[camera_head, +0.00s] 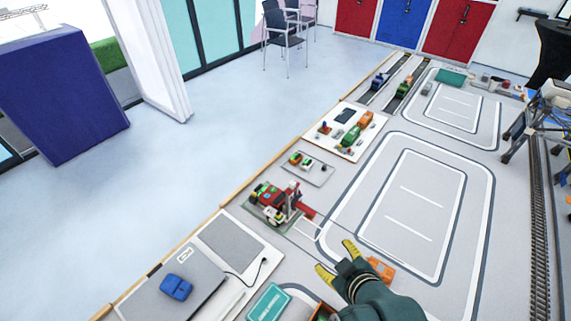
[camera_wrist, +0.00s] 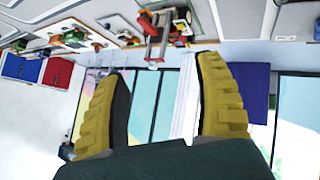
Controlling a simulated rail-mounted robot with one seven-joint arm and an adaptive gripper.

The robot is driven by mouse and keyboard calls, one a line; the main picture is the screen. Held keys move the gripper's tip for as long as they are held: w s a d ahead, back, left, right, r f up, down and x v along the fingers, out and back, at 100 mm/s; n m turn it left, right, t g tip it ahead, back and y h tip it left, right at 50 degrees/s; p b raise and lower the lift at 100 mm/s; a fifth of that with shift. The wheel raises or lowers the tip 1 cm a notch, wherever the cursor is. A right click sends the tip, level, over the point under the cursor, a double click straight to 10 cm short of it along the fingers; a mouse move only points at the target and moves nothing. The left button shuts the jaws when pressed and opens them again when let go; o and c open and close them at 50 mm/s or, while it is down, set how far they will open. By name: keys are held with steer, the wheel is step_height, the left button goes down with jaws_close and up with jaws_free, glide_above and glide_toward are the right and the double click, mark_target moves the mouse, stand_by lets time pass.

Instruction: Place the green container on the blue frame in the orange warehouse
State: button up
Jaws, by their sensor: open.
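My gripper (camera_head: 337,262) is open, its two yellow fingers apart with nothing between them, above the near part of the table. Both fingers also show in the wrist view (camera_wrist: 160,80). An orange object (camera_head: 381,267), perhaps the orange warehouse, is partly hidden behind my gripper. Another orange-edged box with green in it (camera_head: 325,313) is cut off at the bottom edge. I cannot make out the blue frame.
A red crane model (camera_head: 281,203) stands left of my gripper and also shows in the wrist view (camera_wrist: 155,32). A teal sign (camera_head: 268,303) and a blue block (camera_head: 176,287) lie at the near left. The road-marked table middle (camera_head: 410,215) is clear.

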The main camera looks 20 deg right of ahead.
steer(key=w+a+r+m+t, duration=0.1)
steer(key=w+a+r+t, duration=0.2)
steer(key=r, duration=0.6)
steer(key=w+a+r+m+t, duration=0.1)
steer(key=a+r+t, duration=0.25)
steer(key=r, duration=0.55)
steer(key=w+a+r+t, duration=0.15)
steer(key=a+r, duration=0.25)
steer(key=r, duration=0.5)
steer(key=s+a+r+m+t, duration=0.1)
steer(key=s+a+r+t, duration=0.1)
steer(key=r, duration=0.3)
steer(key=s+a+r+m+t+y, duration=0.1)
steer(key=s+a+r+t, duration=0.1)
steer(key=r, duration=0.4)
steer(key=shift+s+a+t, duration=0.35)
steer(key=shift+a+t, duration=0.15)
steer(key=shift+a, duration=0.25)
